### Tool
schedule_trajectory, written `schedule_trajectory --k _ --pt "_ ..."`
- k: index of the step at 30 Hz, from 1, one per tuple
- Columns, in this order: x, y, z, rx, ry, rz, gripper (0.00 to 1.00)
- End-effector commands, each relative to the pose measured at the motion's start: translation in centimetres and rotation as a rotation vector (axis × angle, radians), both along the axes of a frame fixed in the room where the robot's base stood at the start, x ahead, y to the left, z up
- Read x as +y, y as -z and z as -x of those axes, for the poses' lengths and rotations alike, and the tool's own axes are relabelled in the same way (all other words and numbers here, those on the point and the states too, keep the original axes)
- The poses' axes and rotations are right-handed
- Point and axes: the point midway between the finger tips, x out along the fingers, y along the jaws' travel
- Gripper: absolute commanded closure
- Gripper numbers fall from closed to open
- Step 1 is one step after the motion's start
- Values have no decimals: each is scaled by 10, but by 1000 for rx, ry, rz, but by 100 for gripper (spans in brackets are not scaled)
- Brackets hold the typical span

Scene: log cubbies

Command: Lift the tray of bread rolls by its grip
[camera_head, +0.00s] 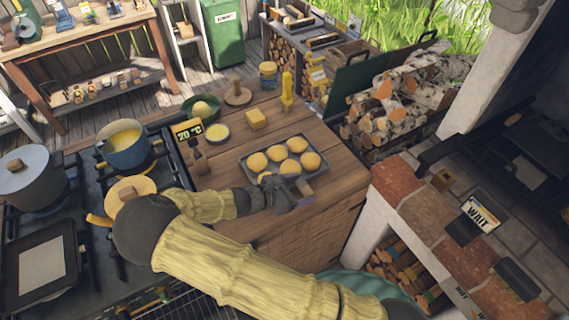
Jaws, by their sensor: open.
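The tray (252,169) is a dark, shallow rectangle on the wooden counter, holding several golden bread rolls (282,156). My gripper (285,193) is at the tray's near edge, low and close to it. A small brownish-purple block, perhaps the tray's grip (306,194), shows beside the gripper at the tray's near right. The gripper is open. I cannot tell whether its fingers are around the grip or touching it. The gripper and my yellow-sleeved arm hide part of the near edge.
A stove with a blue pot (128,150) is at the left. A brick ledge (420,215) is at the right. Bare counter (335,150) lies right of the tray.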

Motion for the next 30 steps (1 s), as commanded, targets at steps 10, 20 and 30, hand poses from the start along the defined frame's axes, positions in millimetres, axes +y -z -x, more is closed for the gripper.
schedule_trajectory --k 10,20,30 --pt "0 0 0 0 0 0 48" --pt "0 -1 0 -2 1 0 76" --pt "2 -21 0 -3 -2 -5 76"
